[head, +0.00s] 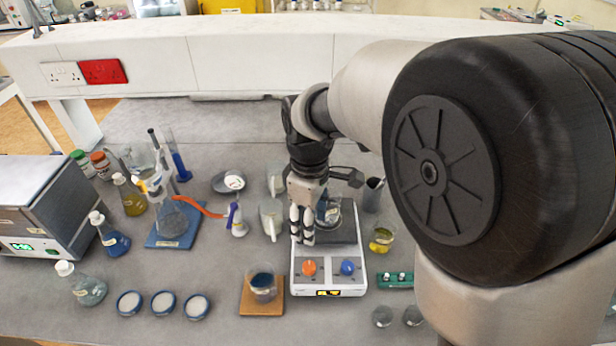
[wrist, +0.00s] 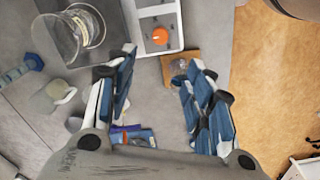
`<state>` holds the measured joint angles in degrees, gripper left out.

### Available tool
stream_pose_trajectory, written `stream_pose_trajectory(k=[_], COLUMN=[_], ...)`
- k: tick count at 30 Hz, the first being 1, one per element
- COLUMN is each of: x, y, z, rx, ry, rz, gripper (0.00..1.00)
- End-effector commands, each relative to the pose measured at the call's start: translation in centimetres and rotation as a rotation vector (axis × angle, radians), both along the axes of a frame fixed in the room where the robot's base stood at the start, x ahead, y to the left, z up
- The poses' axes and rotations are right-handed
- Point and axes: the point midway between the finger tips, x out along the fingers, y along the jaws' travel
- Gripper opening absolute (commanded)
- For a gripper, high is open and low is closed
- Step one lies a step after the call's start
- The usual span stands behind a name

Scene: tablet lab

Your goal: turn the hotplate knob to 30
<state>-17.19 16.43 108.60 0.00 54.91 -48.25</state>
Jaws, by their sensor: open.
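The white hotplate (head: 328,281) stands on the bench with a dark top plate and a lit display at its front, too small to read. Its front panel carries an orange knob (head: 309,267) on the left and a blue knob (head: 347,267) on the right. A glass beaker (head: 329,212) stands on the top plate. My gripper (head: 302,238) points down over the left side of the hotplate, behind the orange knob in the picture. In the wrist view my gripper (wrist: 161,62) is open and empty, with the orange knob (wrist: 160,36) beyond the fingertips, apart from them.
A beaker of dark liquid (head: 263,287) stands on a wooden board (head: 248,309) left of the hotplate's front. A beaker of yellow liquid (head: 381,240) and a green rack (head: 395,281) stand to the right. A pale jug (head: 270,221) is close to my gripper's left.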

Motion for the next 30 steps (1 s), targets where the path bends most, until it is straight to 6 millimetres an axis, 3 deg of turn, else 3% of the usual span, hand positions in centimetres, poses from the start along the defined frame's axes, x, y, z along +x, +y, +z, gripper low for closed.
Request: stream_pose_trajectory(k=[5,21,30], x=[0.0,-0.1,0.0], y=[0.0,0.0,0.0], z=[-2.1,-13.6,-17.1], rx=[-0.002,-0.002,0.000], ry=[0.005,0.005,0.001], rz=[0.005,0.002,0.002], gripper=[0.48,0.48,0.48])
